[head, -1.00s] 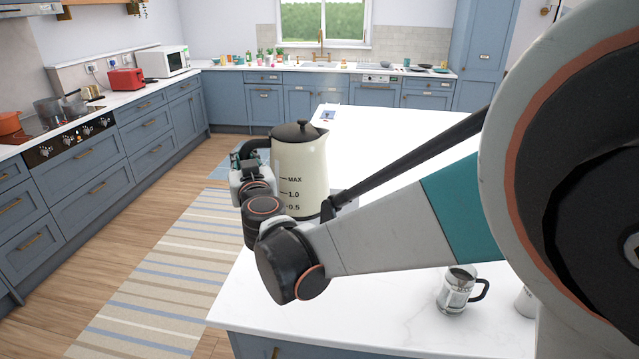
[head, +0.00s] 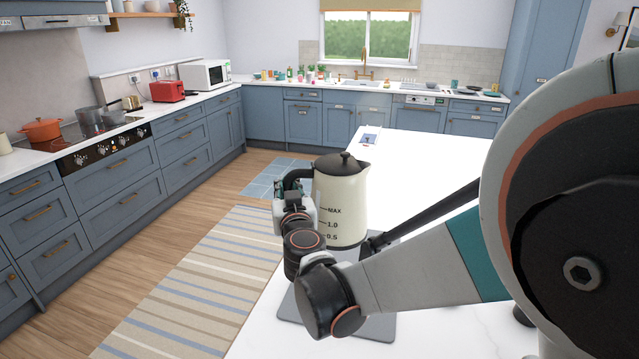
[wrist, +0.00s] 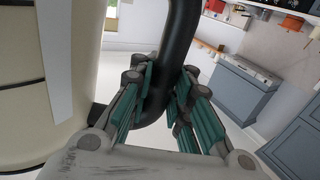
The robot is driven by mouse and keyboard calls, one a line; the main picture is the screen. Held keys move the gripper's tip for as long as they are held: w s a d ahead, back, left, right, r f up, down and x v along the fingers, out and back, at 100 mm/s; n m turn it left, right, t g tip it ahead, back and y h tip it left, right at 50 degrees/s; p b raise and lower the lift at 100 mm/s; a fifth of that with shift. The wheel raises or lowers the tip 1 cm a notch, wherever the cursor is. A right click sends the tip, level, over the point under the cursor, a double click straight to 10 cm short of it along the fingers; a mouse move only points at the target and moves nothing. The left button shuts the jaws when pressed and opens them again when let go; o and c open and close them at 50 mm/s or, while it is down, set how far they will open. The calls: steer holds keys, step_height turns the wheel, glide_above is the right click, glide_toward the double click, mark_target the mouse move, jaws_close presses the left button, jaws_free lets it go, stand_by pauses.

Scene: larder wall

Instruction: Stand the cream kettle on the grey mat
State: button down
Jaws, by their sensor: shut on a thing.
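The cream kettle (head: 341,205) has a black lid, a black handle and level marks on its side. It is upright at the left edge of the white island in the head view. My gripper (head: 290,188) is at its left and is shut on its black handle; the wrist view shows the fingers (wrist: 160,95) on either side of the handle (wrist: 181,50). The grey mat (head: 382,328) lies on the island, partly hidden behind my arm and the kettle. The kettle shows over the mat's far part. I cannot tell whether its base touches the mat.
The white island top (head: 410,160) is clear beyond the kettle, with a small card (head: 369,139) at its far end. A striped rug (head: 200,290) lies on the floor at left. Counters with a red toaster (head: 168,91) and an orange pot (head: 42,130) line the left wall.

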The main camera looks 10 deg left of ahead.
step_height(320, 180, down, 15)
steer(key=b, duration=0.4)
steer(key=shift+r+b, duration=0.2)
steer(key=shift+b, duration=0.2)
steer(key=shift+f, duration=0.1)
steer(key=c, duration=1.5)
jaws_free()
steer(key=shift+o, duration=0.2)
steer(key=v, duration=1.2)
